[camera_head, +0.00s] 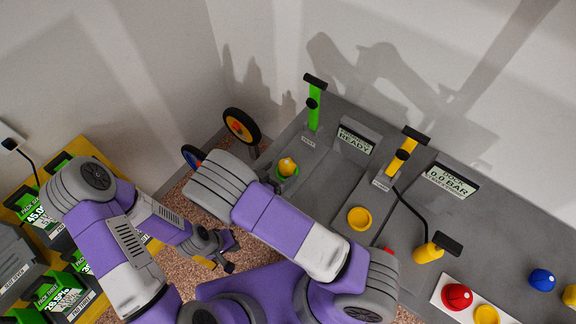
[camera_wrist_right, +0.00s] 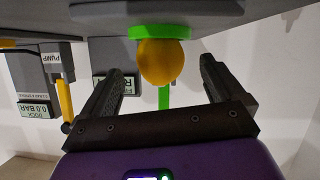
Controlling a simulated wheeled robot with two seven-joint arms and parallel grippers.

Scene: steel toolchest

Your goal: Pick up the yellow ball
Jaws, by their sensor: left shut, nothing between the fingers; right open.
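The yellow ball (camera_head: 287,166) sits in a green ring holder (camera_head: 288,177) on the grey bench in the head view. In the right wrist view the ball (camera_wrist_right: 163,62) shows against the green ring (camera_wrist_right: 160,32). My right gripper (camera_wrist_right: 162,78) is open and empty, with one finger on each side of the ball's position in the picture; I cannot tell whether the fingertips reach it. My left gripper (camera_head: 224,258) is shut and empty, low at the left, away from the ball.
A green lever (camera_head: 314,105) and a yellow lever (camera_head: 402,155) stand on the bench (camera_head: 460,217). A yellow disc (camera_head: 359,218), a yellow hose nozzle (camera_head: 428,252) and red (camera_head: 457,296) and blue (camera_head: 542,279) knobs lie to the right. Battery chargers (camera_head: 50,215) stand at the left.

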